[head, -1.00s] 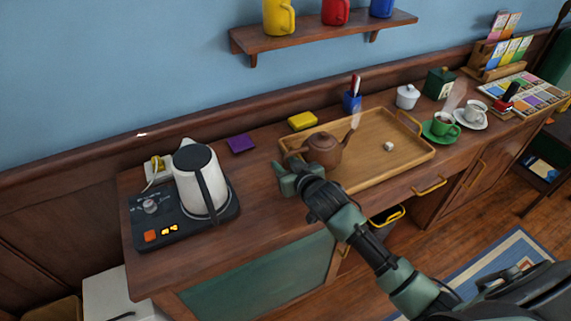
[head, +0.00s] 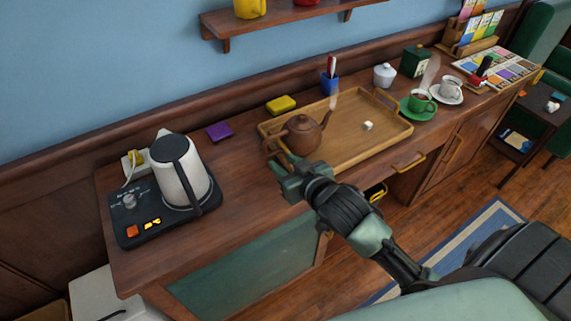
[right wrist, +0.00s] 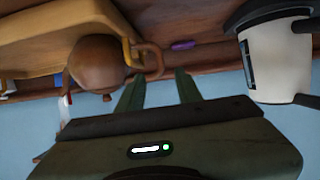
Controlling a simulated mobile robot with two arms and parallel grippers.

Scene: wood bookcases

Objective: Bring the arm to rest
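My right gripper (head: 284,167) is over the counter, at the left end of the wooden tray (head: 371,147), close beside the brown teapot (head: 304,133). In the right wrist view its two green fingers (right wrist: 158,90) stand apart with nothing between them. The teapot (right wrist: 96,64) and its looped handle lie just past the fingertips, and the gripper does not hold them. My right arm reaches in from the lower right of the head view. My left gripper is not in view.
A white kettle (head: 179,176) on a dark base stands left of the gripper. A purple pad (head: 219,131) and a yellow block (head: 281,105) lie behind. A green cup (head: 420,101) and a white cup stand to the right.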

